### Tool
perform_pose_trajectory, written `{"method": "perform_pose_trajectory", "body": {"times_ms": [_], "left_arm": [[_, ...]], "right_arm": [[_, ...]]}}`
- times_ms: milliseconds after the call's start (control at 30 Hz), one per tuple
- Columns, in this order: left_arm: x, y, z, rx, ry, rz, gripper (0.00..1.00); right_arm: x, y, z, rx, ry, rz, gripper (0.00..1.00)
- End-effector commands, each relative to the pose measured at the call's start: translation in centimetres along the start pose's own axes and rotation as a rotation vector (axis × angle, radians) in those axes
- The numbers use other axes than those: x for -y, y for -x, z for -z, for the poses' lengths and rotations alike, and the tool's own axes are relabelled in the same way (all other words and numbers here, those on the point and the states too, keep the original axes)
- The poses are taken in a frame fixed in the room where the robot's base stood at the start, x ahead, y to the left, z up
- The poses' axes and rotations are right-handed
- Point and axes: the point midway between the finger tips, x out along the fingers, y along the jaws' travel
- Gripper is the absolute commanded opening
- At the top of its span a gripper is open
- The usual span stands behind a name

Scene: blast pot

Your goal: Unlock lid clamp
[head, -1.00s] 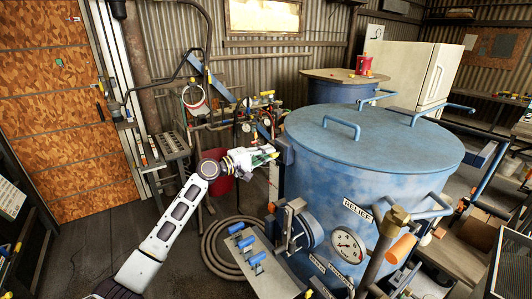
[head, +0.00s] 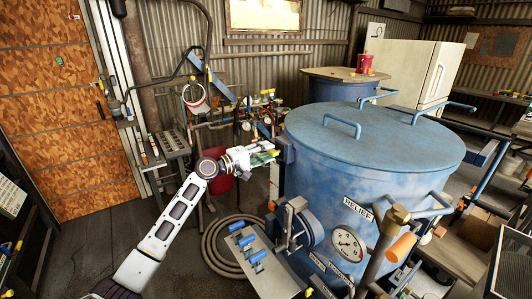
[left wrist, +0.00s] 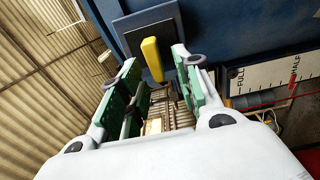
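The big blue pot (head: 330,185) stands at the centre right with its round blue lid (head: 375,135) on top. A dark lid clamp bracket (head: 284,149) sits at the lid's left edge; the left wrist view shows it as a dark square plate (left wrist: 118,27) with a yellow lever (left wrist: 152,58). My left gripper (head: 266,156) is beside this clamp. In the left wrist view its green-padded fingers (left wrist: 156,66) are spread, with the lever's end between or just beyond the tips. I cannot tell whether they touch it. My right gripper is not in view.
A relief pipe with an orange handle (head: 401,247) and a gauge (head: 347,243) are at the pot's front. A panel with blue levers (head: 247,244) stands below my left arm. A red bucket (head: 219,181) and coiled hose (head: 222,240) are on the floor at left.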

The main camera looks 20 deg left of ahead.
Motion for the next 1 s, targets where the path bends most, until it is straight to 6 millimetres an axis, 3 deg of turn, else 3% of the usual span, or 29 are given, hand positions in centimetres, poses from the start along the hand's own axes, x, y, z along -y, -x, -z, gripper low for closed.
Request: {"method": "perform_pose_trajectory", "body": {"times_ms": [1000], "left_arm": [[0.1,9.4,0.0,-0.001,0.000,0.001,0.34]], "right_arm": [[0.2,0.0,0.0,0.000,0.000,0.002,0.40]]}}
